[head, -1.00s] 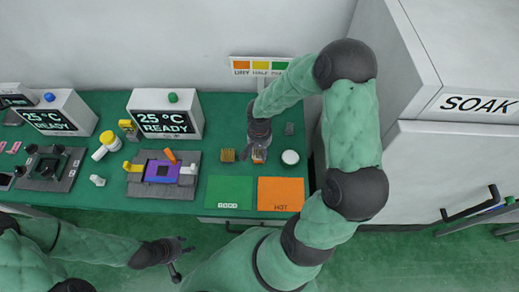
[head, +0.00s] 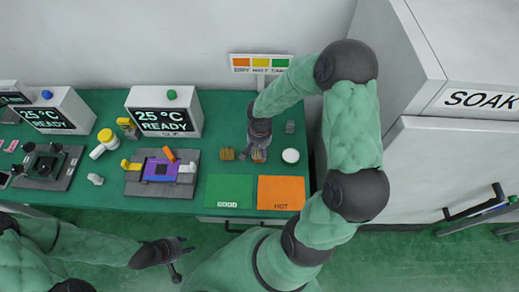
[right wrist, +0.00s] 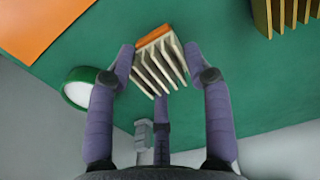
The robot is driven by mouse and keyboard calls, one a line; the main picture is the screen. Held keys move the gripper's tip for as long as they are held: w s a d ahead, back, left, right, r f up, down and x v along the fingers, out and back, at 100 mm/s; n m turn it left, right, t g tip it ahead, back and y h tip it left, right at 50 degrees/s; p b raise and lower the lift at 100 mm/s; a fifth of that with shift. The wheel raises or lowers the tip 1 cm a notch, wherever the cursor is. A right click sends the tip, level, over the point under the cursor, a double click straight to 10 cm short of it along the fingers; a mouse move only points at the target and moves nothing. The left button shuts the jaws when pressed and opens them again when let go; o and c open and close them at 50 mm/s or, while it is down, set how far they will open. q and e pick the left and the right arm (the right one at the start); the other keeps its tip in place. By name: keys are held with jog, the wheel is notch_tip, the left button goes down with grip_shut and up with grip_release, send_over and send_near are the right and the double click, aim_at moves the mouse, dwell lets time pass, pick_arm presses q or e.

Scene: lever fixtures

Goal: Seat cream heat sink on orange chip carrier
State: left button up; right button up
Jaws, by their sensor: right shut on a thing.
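The cream heat sink (right wrist: 158,66) has cream fins and an orange strip along one side in the right wrist view. My right gripper (right wrist: 160,60) is shut on it, with fingers on both sides and one below. In the head view my right gripper (head: 258,146) is over the back right of the green table, mostly hiding the heat sink (head: 258,156). My left gripper (head: 182,259) looks open and empty in front of the table.
A brass finned block (head: 227,154) is just left of my right gripper. A round white-topped item (head: 290,156) and a small grey piece (head: 290,127) are to its right. A green mat (head: 228,188) and an orange HOT mat (head: 281,190) lie in front. A display box (head: 166,115) stands behind the fixture.

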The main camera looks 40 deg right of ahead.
jog(key=shift+f+b, duration=0.55)
jog(key=shift+b, duration=0.05)
jog(key=o, duration=1.4)
jog(key=shift+c, duration=0.2)
jog(key=o, duration=0.4)
jog(key=shift+r, duration=0.1)
jog(key=shift+r+p, duration=2.3)
jog(key=shift+r, duration=1.15)
